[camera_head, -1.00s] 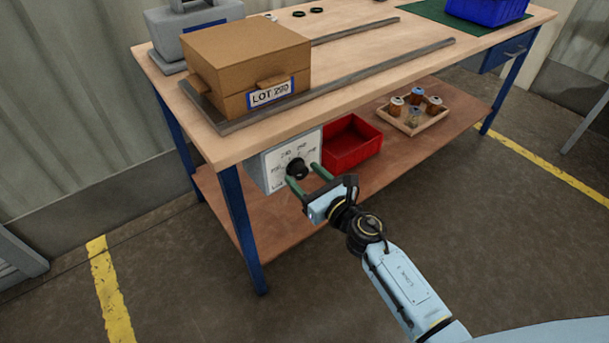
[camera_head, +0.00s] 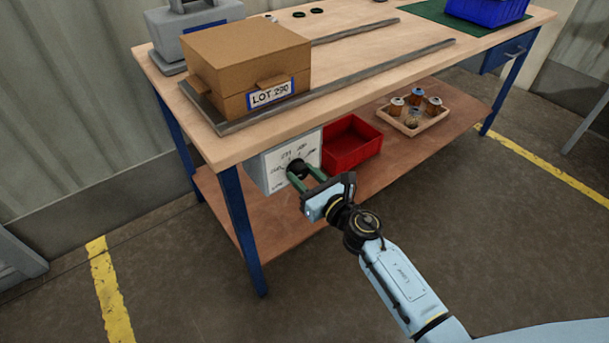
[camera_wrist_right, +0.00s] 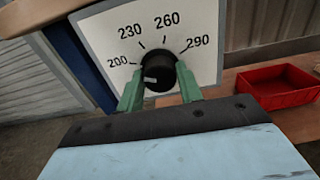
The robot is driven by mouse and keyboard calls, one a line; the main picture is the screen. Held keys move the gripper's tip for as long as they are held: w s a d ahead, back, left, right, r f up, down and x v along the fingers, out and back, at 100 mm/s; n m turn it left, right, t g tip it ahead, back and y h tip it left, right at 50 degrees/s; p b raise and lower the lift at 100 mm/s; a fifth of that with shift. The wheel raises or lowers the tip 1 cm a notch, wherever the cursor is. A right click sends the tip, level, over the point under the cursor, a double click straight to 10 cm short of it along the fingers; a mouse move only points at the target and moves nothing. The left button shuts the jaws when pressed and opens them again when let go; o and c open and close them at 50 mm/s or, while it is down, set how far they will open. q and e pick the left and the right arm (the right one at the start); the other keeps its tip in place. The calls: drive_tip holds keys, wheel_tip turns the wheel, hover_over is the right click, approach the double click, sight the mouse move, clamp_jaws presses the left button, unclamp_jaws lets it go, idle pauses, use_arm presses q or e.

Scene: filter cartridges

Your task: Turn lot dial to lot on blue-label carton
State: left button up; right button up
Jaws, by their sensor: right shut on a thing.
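The carton (camera_head: 235,60) on the bench top is brown, with a blue-bordered label (camera_head: 270,93) that reads LOT 290. The lot dial is a black knob (camera_wrist_right: 160,72) on a white plate (camera_wrist_right: 95,28) marked 200, 230, 260 and 290. Its white mark points left, near the 200 side and slightly below that tick. In the head view the knob (camera_head: 297,168) sits on a grey box under the bench top. My right gripper (camera_wrist_right: 160,88) is shut on the knob, with one green finger on each side. My left gripper is not in view.
A red bin (camera_head: 350,146) stands just right of the dial box on the lower shelf (camera_head: 270,215). A tray (camera_head: 432,125) with several small jars is farther right. The blue bench leg (camera_head: 243,225) is left of my gripper, and the bench top overhangs it.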

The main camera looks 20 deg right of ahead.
drive_tip(key=m, duration=0.4)
drive_tip(key=shift+p, duration=0.4)
drive_tip(key=m, duration=0.2)
drive_tip(key=shift+m, duration=0.4)
drive_tip(key=shift+m+p, duration=0.45)
drive_tip(key=shift+m, duration=0.45)
drive_tip(key=m+p, duration=0.1)
drive_tip(key=m, duration=0.3)
drive_tip(key=shift+m, duration=0.3)
drive_tip(key=m+p, duration=0.4)
drive_tip(key=m, duration=0.6)
drive_tip(key=shift+m, duration=0.3)
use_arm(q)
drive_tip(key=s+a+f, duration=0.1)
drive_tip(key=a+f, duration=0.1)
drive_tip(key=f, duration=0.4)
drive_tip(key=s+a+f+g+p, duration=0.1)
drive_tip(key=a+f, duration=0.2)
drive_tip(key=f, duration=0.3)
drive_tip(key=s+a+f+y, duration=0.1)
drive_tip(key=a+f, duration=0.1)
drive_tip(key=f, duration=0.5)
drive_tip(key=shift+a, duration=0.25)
use_arm(e)
drive_tip(key=shift+m, duration=1.5)
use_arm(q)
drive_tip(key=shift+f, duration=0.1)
